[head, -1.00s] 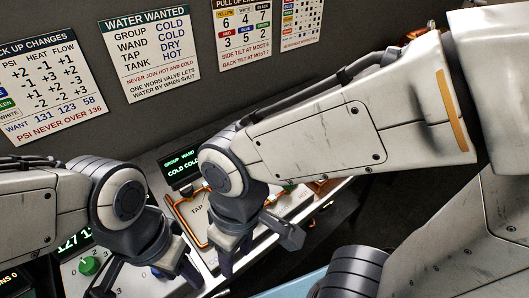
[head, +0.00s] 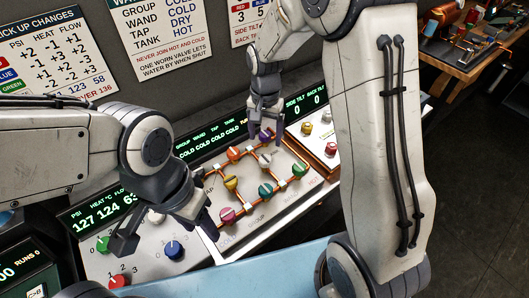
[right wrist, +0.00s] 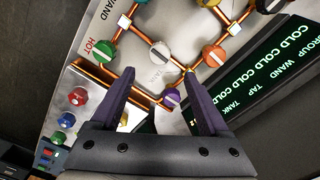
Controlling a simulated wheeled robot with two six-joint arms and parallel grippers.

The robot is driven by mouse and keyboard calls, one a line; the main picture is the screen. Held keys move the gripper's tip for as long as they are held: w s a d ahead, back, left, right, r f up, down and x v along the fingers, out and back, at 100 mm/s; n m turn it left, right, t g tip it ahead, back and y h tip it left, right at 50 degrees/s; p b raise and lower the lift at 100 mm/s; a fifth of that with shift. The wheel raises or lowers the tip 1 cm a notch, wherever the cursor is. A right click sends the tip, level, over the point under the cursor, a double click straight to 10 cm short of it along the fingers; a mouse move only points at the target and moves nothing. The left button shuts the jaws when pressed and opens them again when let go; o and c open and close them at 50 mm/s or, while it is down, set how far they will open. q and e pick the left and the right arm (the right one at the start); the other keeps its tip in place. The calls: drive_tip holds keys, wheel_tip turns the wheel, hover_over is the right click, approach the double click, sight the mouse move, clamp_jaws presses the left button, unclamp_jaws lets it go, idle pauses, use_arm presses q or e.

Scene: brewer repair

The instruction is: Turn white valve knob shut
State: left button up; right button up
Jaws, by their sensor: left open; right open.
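My right gripper (head: 265,117) is open and empty, above the panel's back edge near the purple knob (head: 265,136). In the right wrist view the purple knob (right wrist: 172,97) lies between the open fingers (right wrist: 157,80). No contact is visible. My left gripper (head: 163,236) is open over the dial panel at the left.
Orange (head: 234,153), yellow (head: 231,183), teal (head: 265,191), green (head: 299,169) and pink (head: 227,215) knobs stand close around on copper pipes. A green-lettered display (head: 205,146) runs behind them. A side box (head: 318,140) with small knobs stands at right.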

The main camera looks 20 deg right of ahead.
sight(265, 159)
wheel_tip(265, 159, down, 9)
drive_tip(key=shift+s+a+f+p, duration=0.1)
drive_tip(key=shift+p, duration=0.9)
drive_tip(key=shift+c, duration=0.3)
clamp_jaws()
